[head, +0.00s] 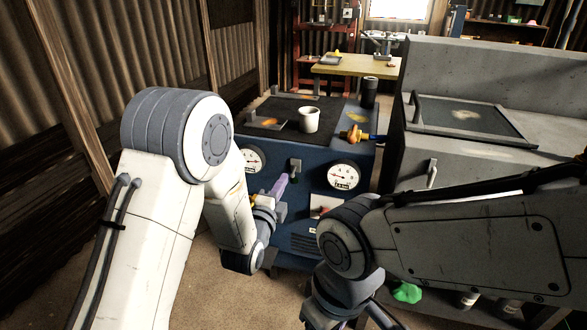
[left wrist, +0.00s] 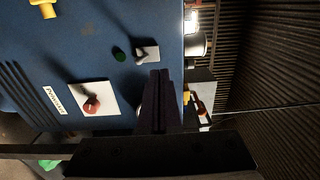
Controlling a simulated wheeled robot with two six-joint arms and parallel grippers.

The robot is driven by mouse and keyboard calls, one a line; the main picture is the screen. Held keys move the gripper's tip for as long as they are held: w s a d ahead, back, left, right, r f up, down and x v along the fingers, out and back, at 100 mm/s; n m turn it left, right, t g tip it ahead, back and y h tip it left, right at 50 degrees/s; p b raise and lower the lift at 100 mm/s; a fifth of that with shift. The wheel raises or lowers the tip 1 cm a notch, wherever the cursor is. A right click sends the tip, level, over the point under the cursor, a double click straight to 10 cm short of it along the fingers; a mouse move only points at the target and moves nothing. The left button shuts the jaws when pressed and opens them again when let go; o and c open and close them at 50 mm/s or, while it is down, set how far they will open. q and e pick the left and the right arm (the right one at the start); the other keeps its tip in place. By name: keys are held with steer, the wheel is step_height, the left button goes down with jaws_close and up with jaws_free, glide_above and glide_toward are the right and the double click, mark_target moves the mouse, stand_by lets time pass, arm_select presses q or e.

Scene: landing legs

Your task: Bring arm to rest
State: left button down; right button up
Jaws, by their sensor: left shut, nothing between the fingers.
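My left arm comes in from the left, bends down at the elbow and reaches to the front of the blue machine (head: 302,224). My left gripper (head: 281,187) has dark purple fingers and is in front of the machine's panel, between two round gauges. In the left wrist view its fingers (left wrist: 160,100) lie together with nothing between them. Whether they touch the panel I cannot tell. My right arm comes in from the right and bends down at the wrist. Its gripper end is mostly cut off by the bottom edge, so its fingers cannot be made out.
A white cup (head: 309,120) and a dark cylinder (head: 370,92) stand on the machine. A grey cabinet (head: 490,75) is at right. A green thing (head: 407,293) lies low at right.

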stand_by(0.3)
arm_select(q)
steer(key=s+d+f+n+g+y, duration=0.15)
steer(key=s+d+n+g, duration=0.25)
steer(key=s+n+g, duration=0.8)
steer(key=s+a+n+g+y, duration=0.1)
steer(key=s+a+g, duration=0.15)
steer(key=s, duration=0.85)
steer(key=s+a+n+g+y, duration=0.15)
steer(key=s+a, duration=0.25)
steer(key=s, duration=0.8)
step_height(320, 180, up, 23)
steer(key=s+g+p, duration=0.1)
steer(key=p, duration=2.1)
steer(key=shift+s+a+f+y, duration=0.15)
steer(key=shift+a+y, duration=0.15)
steer(key=shift+a, duration=0.05)
